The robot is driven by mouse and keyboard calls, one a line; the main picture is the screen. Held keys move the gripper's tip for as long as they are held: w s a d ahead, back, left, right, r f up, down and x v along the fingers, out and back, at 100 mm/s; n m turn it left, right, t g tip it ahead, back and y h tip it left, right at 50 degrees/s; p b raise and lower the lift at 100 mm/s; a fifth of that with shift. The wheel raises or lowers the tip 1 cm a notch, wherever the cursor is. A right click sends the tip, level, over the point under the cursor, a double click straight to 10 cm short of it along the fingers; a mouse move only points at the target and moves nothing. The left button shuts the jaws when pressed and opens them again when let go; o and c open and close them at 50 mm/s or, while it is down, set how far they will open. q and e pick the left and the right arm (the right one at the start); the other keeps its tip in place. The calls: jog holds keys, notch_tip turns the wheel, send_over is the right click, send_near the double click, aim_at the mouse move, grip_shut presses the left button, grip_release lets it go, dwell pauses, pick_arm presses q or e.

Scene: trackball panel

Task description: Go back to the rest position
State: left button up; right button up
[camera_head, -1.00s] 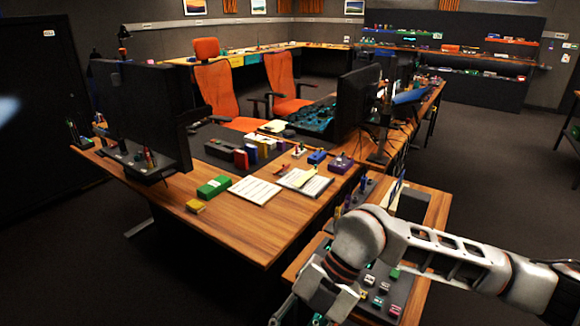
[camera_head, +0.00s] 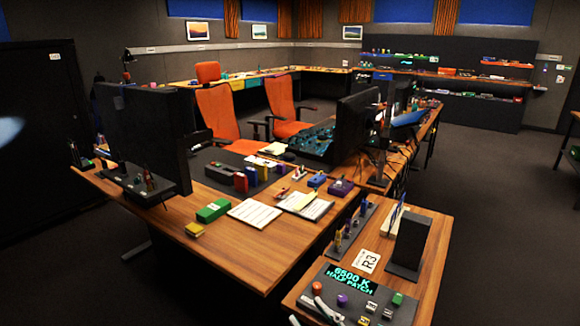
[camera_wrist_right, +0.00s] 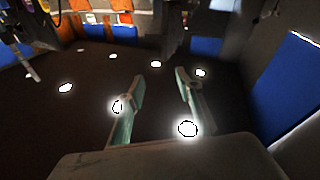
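The dark trackball panel (camera_head: 330,290) sits on the small wooden desk at the lower right of the head view. It has a red ball, a purple ball, a green button and several small keys, and a lit display (camera_head: 350,279) reading "6500 K HALF PATCH". My left gripper is in neither view.
The long wooden desk (camera_head: 235,255) to the left carries monitors, papers and boxes. Orange chairs (camera_head: 287,106) stand behind it. Dark floor at the right is clear.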

jog(key=s+d+f+m+g+h, duration=0.1)
jog(key=s+d+f+g+h, duration=0.1)
jog(key=f, duration=0.6)
jog(key=s+d+f+m+g+h, duration=0.2)
jog(key=s+d+f+h, duration=0.2)
jog(key=s+d+f, duration=0.3)
jog(key=s+d+f+m+g+h, duration=0.1)
jog(key=s+d+f, duration=0.4)
jog(key=f, duration=0.5)
jog(key=shift+d+f+m+g+h, duration=0.2)
jog(key=shift+d+m+g+h, duration=0.25)
jog(key=shift+d+h, duration=0.45)
dwell(0.8)
